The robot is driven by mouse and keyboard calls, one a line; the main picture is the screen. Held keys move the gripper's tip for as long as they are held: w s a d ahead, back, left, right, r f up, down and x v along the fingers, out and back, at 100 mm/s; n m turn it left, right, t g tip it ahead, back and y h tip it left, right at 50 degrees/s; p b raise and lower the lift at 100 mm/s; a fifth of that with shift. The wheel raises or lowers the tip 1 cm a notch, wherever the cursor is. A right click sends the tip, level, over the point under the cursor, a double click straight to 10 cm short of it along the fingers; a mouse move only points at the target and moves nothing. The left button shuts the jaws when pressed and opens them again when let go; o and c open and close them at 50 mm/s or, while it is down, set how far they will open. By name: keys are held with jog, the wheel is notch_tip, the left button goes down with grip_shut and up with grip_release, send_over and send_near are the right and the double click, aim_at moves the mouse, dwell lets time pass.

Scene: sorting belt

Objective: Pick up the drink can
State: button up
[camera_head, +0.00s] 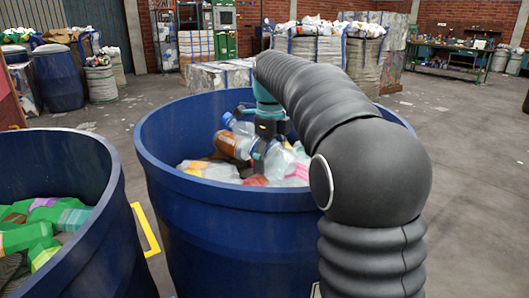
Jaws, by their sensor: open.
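I cannot make out a drink can in the head view. My gripper (256,148) is open and points down inside the large blue barrel (235,208), just over or among the containers there. A brown bottle (234,145) and a clear bottle with a blue cap (238,126) lie close to its left side. Clear bottles (284,164) lie to its right. I cannot tell whether the fingers touch any of them. My black arm hides the right part of the barrel.
A second blue barrel (98,235) with green bottles (45,228) stands at the left front. A yellow frame (147,231) shows between the barrels. Full sacks (310,48), bales (218,76) and a workbench (452,60) stand behind. Open concrete floor lies at the right.

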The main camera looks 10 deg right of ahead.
aim_at(270, 141)
jog(key=shift+f, duration=0.1)
jog(key=c, duration=1.1)
notch_tip(270, 141, up, 5)
jog(key=shift+r+p, duration=0.1)
jog(key=shift+p, duration=0.4)
jog(key=s+d+r, duration=0.2)
jog(key=d, duration=0.1)
jog(key=s+d+r+p, duration=0.1)
jog(key=s+d+r, duration=0.1)
jog(key=d+r, duration=0.1)
jog(key=s+d+r+p, duration=0.1)
jog(key=s+d+r, duration=0.1)
jog(key=d+r, duration=0.1)
jog(key=shift+s+d+r, duration=0.1)
jog(key=shift+d+r, duration=0.1)
jog(key=shift+d, duration=0.25)
jog(key=shift+r, duration=0.1)
